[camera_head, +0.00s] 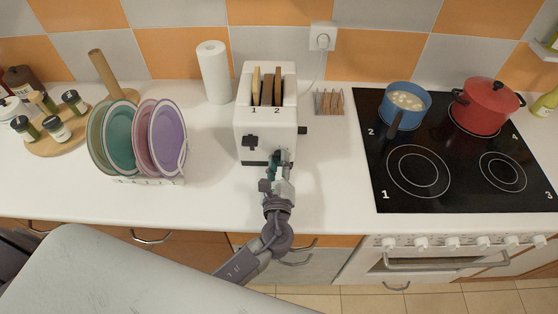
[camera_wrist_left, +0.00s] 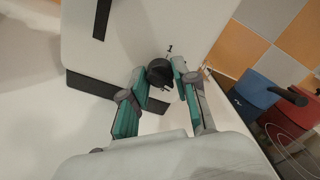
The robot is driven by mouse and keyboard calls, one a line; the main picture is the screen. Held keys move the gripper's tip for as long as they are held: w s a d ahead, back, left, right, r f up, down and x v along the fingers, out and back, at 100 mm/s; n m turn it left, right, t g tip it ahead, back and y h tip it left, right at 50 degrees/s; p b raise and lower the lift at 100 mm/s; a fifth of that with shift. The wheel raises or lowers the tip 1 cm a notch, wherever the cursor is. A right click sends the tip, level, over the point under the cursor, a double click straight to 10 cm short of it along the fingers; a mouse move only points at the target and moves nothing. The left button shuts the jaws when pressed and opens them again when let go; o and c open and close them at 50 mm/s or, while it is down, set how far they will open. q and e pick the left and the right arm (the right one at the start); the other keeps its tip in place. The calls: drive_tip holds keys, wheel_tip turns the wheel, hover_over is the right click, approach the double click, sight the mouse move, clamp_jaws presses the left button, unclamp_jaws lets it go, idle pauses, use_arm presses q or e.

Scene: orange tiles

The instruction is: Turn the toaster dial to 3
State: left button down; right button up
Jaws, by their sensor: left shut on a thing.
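The white toaster (camera_head: 266,112) stands on the counter in the head view, with bread slices (camera_head: 268,84) upright in the slots marked 1 and 2. A black lever (camera_head: 250,142) shows on its front at left, and another black part (camera_head: 302,130) sticks out on its right side. My left gripper (camera_head: 281,160) is at the lower right of the toaster's front. In the left wrist view, the black round dial (camera_wrist_left: 160,72) sits between the fingertips of my left gripper (camera_wrist_left: 163,76), which is shut on it. The dial's setting is too small to read. My right gripper is not in view.
A rack of plates (camera_head: 140,140) stands left of the toaster, and a paper towel roll (camera_head: 214,72) behind it. A small metal rack (camera_head: 329,102) and the black hob (camera_head: 430,190) with a blue pan (camera_head: 403,112) and red pot (camera_head: 484,108) are at right. The front counter is clear.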

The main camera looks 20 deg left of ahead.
use_arm(q)
drive_tip(key=c, duration=0.9)
unclamp_jaws()
drive_tip(key=shift+o, duration=0.2)
drive_tip(key=shift+s, duration=0.1)
drive_tip(key=v, duration=1.2)
